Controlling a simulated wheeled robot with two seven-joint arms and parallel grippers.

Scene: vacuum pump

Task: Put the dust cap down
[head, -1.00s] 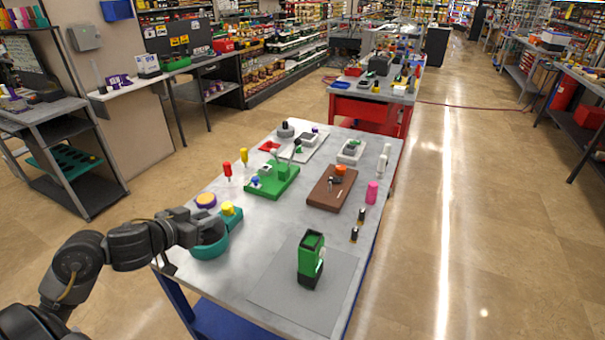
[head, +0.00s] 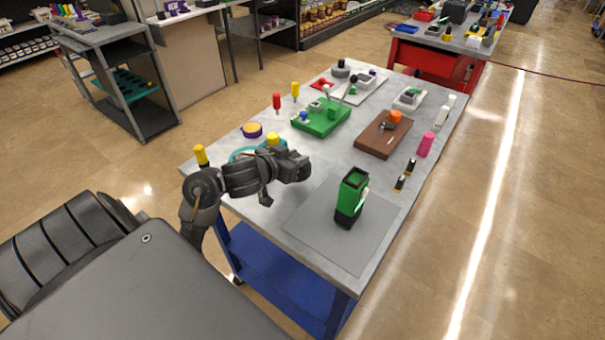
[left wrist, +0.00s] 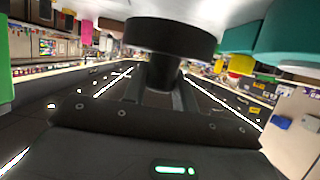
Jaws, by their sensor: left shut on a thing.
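My left gripper (head: 298,168) is over the near left part of the grey table, left of the green and black pump (head: 351,196). In the left wrist view, its two fingers (left wrist: 160,75) are shut on a black round disc, the dust cap (left wrist: 170,36). The cap is close to the pale tabletop in that view; I cannot tell whether it touches. In the head view the cap cannot be made out against the dark gripper. The pump stands upright on a grey mat (head: 335,243). My right gripper is not in view.
A teal dish (head: 238,154) lies behind my left arm, partly hidden. Farther back are a green fixture (head: 322,120), a brown block (head: 375,143) and red and yellow screwdrivers. The mat's front is clear.

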